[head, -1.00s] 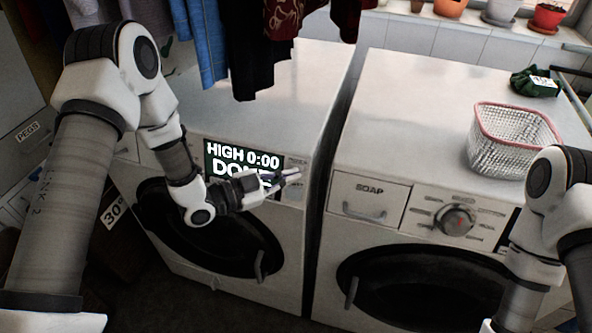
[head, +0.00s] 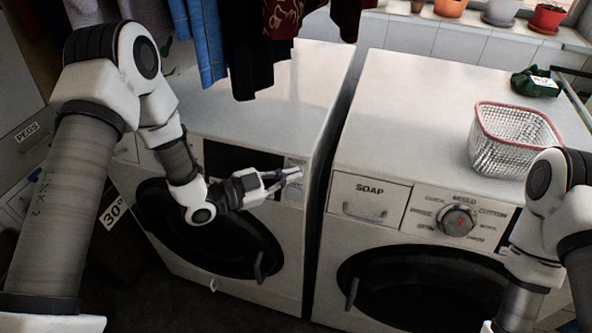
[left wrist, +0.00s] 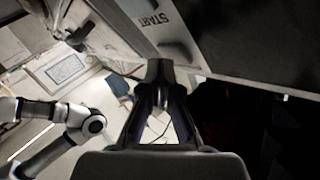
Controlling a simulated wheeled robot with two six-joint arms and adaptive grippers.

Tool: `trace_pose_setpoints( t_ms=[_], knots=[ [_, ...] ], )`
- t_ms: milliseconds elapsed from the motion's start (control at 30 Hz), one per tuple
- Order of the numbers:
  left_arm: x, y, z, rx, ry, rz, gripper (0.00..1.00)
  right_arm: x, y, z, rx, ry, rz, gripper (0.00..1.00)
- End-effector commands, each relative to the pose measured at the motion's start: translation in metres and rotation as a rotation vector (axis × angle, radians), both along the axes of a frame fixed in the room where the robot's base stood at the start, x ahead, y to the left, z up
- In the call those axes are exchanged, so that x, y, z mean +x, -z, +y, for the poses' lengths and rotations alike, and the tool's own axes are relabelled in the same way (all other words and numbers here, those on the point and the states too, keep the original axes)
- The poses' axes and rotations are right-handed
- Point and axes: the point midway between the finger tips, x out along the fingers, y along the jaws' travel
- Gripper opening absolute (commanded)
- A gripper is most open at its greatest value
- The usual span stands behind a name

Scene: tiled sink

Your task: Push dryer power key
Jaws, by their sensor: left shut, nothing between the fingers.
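The dryer (head: 262,110) is the left white machine, with a round dark door (head: 215,235). Its display (head: 228,160) is dark and blank. My left gripper (head: 297,172) is shut and empty, its fingertips in front of the right end of the dryer's control panel. They cover part of the keys there, and I cannot tell whether they touch. In the left wrist view the shut fingers (left wrist: 158,72) point past a panel key marked START (left wrist: 152,18). The power key cannot be made out. Of my right arm, only links show at the right edge; its gripper is out of view.
A washer (head: 420,100) with a SOAP drawer (head: 370,198) and a dial (head: 456,220) stands to the right across a narrow gap. A wire basket (head: 512,140) and a green bag (head: 535,82) are on it. Clothes (head: 260,40) hang above the dryer.

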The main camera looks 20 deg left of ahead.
Motion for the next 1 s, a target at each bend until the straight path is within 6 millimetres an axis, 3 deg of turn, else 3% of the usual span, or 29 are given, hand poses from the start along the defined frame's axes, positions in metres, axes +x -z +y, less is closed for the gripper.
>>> trace_pose_setpoints(
  t_ms=[400, 833, 1000],
  knots=[
    [-0.008, -0.004, 0.000, -0.001, 0.000, 0.001, 0.00, 0.000, -0.003, 0.000, 0.000, 0.000, 0.000, 0.40],
    [-0.055, -0.021, 0.002, -0.003, -0.001, 0.003, 0.00, 0.000, -0.018, 0.000, 0.000, 0.000, 0.000, 0.40],
    [-0.063, -0.022, 0.002, -0.001, 0.000, 0.000, 0.00, 0.000, -0.018, 0.000, 0.000, 0.000, 0.000, 0.40]
  ],
)
